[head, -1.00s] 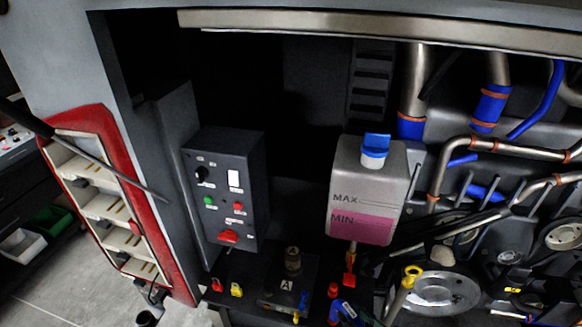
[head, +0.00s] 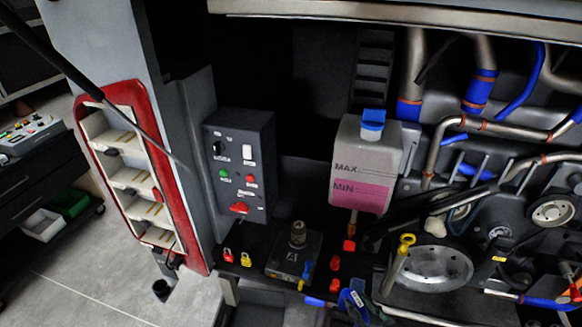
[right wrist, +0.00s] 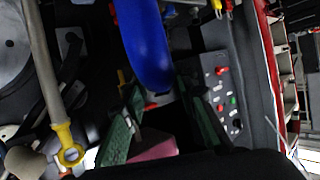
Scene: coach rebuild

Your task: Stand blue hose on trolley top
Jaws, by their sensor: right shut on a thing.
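The blue hose (right wrist: 147,45) is a thick, smooth, curved blue tube in the right wrist view. Its lower end lies between the two green fingers of my right gripper (right wrist: 165,118), which is shut on it. In the head view a small part of the blue hose (head: 346,303) shows at the bottom edge, beside the dark green fingertips of my right gripper (head: 366,306). The rest is cut off by the frame. A dark trolley with drawers (head: 48,172) stands at the far left of the head view. My left gripper is not in view.
The engine bay holds a control box (head: 240,165), a coolant tank (head: 362,160), a block marked A1 (head: 293,262) and several pipes. A red-framed shelf unit (head: 135,182) stands beside the bay. Grey floor (head: 80,275) is clear between the trolley and the bay.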

